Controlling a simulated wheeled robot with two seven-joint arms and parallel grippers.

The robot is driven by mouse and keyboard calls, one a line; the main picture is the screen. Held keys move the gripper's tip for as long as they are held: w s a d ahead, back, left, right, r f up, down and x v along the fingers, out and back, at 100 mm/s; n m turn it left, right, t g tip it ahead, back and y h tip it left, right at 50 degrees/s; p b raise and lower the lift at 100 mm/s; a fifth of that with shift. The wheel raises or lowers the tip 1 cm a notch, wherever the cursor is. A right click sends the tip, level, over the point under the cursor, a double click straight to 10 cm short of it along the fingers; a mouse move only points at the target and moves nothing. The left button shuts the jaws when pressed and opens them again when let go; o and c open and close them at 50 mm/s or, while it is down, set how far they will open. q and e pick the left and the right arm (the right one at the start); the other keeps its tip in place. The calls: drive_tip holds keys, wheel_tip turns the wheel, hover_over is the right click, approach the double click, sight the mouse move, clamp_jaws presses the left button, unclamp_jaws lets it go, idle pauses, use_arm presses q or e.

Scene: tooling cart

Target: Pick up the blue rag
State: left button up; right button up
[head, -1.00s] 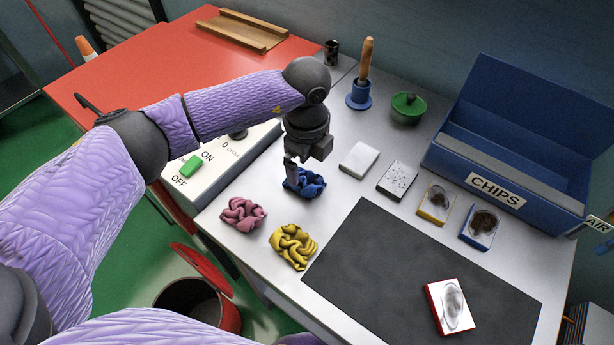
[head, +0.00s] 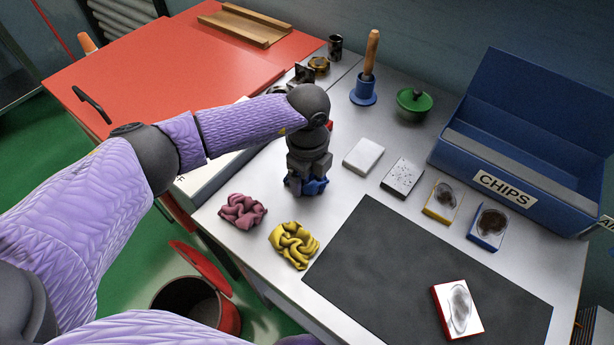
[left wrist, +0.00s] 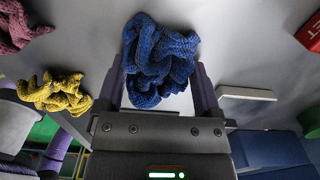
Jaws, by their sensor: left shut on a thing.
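The blue rag (head: 314,186) is a crumpled cloth at the back left of the cart top, mostly hidden behind my left gripper in the head view. In the left wrist view the blue rag (left wrist: 160,58) sits between the two fingers. My left gripper (head: 306,188) points down over it and is shut on it; it also shows in the left wrist view (left wrist: 160,85). I cannot tell whether the rag is clear of the surface. My right gripper is not in view.
A pink rag (head: 243,210) and a yellow rag (head: 294,245) lie nearby on the cart top. A white block (head: 363,156) and a speckled block (head: 402,178) are to the right. A dark mat (head: 420,270) lies in front, and a blue CHIPS bin (head: 520,190) stands at the right.

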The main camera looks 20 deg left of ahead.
use_arm(q)
wheel_tip(320, 180, up, 9)
drive_tip(key=p, duration=0.2)
drive_tip(key=shift+p, duration=0.4)
drive_tip(key=shift+r, duration=0.5)
